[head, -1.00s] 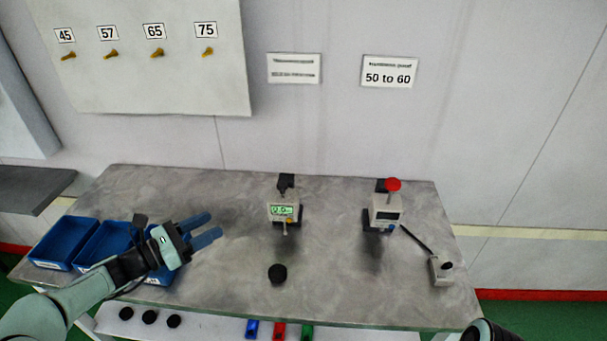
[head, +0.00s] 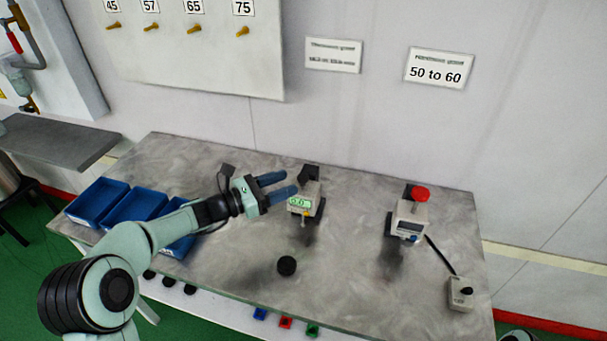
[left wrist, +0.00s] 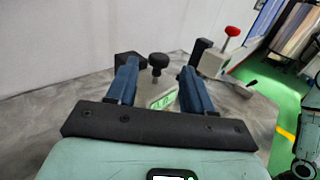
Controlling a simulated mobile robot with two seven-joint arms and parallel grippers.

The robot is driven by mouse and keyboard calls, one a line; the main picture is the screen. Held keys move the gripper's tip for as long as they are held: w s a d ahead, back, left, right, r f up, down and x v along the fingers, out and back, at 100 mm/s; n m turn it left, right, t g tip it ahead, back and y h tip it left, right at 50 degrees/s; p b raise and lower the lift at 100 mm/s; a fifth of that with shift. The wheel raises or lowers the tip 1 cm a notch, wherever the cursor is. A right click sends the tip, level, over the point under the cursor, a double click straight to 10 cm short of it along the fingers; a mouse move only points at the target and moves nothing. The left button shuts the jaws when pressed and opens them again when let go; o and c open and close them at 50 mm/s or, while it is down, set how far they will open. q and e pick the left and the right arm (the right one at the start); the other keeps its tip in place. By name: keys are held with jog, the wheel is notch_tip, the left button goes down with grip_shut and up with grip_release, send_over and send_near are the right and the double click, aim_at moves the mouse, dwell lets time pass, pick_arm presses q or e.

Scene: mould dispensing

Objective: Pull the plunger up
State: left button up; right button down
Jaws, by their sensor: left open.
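A grey gauge (head: 303,204) with a lit green display stands near the back middle of the table. In the left wrist view, this gauge (left wrist: 158,97) carries a black round knob (left wrist: 157,61) on a short stem, which looks like its plunger top. My left gripper (head: 291,184) is open, with its blue fingers pointing at the gauge from the left. In the left wrist view the knob appears between the fingers, farther out; contact is not visible. A second gauge (head: 408,217) with a red knob (head: 421,194) stands to the right. My right gripper is not in view.
Blue bins (head: 97,203) stand at the table's left. A black disc (head: 287,265) lies in front of the first gauge. A small control box (head: 461,292) is cabled to the second gauge. Bare tabletop (head: 350,275) lies right of the disc.

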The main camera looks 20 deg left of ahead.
aim_at(303, 176)
pick_arm(q)
jog(key=x, duration=0.6)
jog(key=shift+w+d+p, duration=0.1)
jog(key=shift+p, duration=0.25)
